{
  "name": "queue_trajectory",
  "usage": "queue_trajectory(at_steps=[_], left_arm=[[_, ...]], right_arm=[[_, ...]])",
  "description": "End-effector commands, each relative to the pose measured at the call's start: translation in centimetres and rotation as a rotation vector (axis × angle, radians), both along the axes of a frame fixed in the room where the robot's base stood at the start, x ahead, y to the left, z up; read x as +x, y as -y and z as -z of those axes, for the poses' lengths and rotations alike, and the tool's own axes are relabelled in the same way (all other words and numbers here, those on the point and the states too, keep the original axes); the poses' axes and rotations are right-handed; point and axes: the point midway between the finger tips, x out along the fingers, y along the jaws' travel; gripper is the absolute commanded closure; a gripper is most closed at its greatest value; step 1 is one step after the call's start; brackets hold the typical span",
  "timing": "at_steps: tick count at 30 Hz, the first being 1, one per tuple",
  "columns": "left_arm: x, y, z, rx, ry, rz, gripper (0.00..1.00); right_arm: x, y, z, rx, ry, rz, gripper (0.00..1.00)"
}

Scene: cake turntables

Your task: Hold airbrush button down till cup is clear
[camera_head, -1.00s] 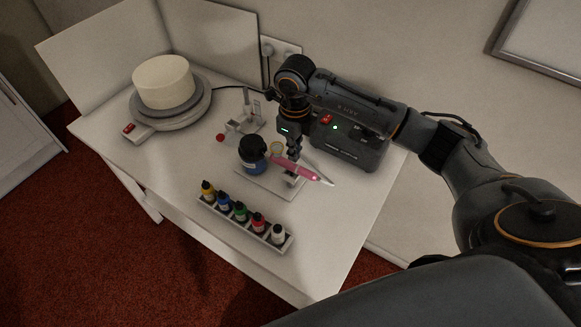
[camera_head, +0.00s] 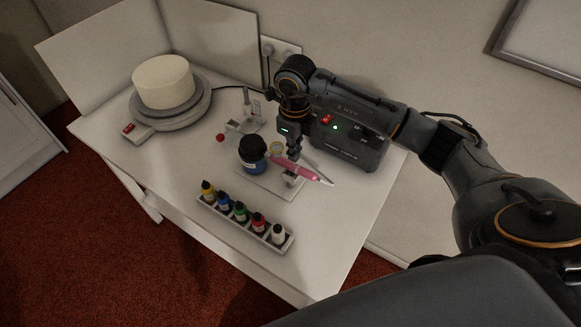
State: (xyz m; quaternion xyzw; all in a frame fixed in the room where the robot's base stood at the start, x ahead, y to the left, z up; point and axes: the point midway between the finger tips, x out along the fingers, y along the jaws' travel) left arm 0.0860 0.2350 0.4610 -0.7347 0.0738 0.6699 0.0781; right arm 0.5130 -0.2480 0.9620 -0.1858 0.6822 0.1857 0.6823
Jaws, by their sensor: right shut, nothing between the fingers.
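A pink airbrush (camera_head: 301,170) with a pale pointed tip lies in a small holder on a white base plate (camera_head: 262,184). A small cup (camera_head: 277,148) with a yellowish rim shows at its left end; its contents are too small to tell. My right gripper (camera_head: 294,160) points down with its fingers shut and empty, at the top of the airbrush just right of the cup. I cannot tell whether the fingertips touch the button, which they hide. My left gripper is not in view.
A blue jar with a black lid (camera_head: 254,155) stands left of the airbrush. A rack (camera_head: 233,223) of several colour bottles is in front. A dark compressor (camera_head: 350,145) with a green light stands behind. A cake (camera_head: 163,82) sits on a turntable (camera_head: 195,106) at the left.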

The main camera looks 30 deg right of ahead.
Motion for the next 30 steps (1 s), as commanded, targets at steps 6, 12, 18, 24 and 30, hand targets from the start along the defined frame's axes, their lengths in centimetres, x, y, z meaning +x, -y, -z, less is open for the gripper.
queue_trajectory(at_steps=[6, 12, 18, 24, 30], left_arm=[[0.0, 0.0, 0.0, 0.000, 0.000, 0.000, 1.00], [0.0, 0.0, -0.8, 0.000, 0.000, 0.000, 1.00], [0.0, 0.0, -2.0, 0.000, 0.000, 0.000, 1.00], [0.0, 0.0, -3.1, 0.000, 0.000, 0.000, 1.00], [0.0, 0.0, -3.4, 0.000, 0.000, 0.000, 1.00]], right_arm=[[0.0, 0.0, 0.0, 0.000, -0.002, 0.000, 1.00], [0.0, 0.0, -1.3, -0.001, 0.001, 0.000, 1.00], [0.0, 0.0, -3.3, 0.000, 0.000, -0.001, 1.00], [0.0, 0.0, -5.3, 0.001, 0.001, -0.001, 1.00], [0.0, 0.0, -6.1, -0.001, -0.001, 0.000, 1.00]])
